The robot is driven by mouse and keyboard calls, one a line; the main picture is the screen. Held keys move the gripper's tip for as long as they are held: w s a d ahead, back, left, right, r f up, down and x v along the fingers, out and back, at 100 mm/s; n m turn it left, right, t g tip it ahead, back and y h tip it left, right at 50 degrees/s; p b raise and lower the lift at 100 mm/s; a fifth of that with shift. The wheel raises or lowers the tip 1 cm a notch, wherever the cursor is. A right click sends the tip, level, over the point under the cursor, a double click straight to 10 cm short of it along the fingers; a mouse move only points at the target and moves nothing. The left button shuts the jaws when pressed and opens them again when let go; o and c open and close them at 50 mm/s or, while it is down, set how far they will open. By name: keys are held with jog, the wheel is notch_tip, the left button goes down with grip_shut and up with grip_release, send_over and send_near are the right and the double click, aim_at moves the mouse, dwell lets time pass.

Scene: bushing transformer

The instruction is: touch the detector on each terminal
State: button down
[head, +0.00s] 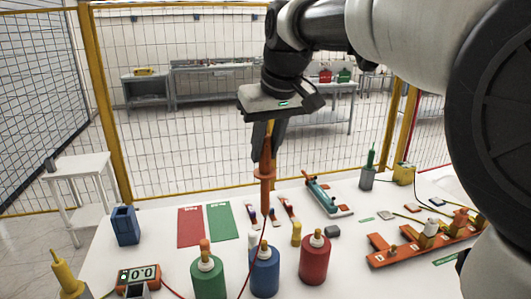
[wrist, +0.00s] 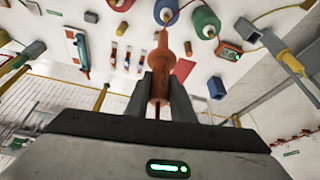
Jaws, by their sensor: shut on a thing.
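My gripper (head: 267,150) is shut on the orange-red detector (head: 265,188), a probe held upright with its thin tip down. In the wrist view the detector (wrist: 161,65) sits between both fingers (wrist: 159,85). Three bushings stand at the front of the white table: green (head: 207,276), blue (head: 264,272) and red (head: 314,260). The green and red ones show orange terminals on top. The detector is over the blue bushing, which also shows in the wrist view (wrist: 166,12). I cannot tell whether the tip touches its terminal.
An orange meter (head: 138,275) reading about 0.0 stands front left, near a yellow-topped post (head: 66,275). Red (head: 190,227) and green (head: 222,222) mats lie behind the bushings. An orange rack (head: 405,250) lies at right. A yellow mesh fence stands behind the table.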

aim_at(265, 173)
jog(key=shift+a, duration=0.15)
dwell(0.4)
jog(key=shift+f+b, duration=1.6)
jog(key=shift+f, duration=1)
jog(key=shift+f+b, duration=1.05)
jog(key=shift+f, duration=0.15)
jog(key=shift+r, duration=0.1)
dwell(0.5)
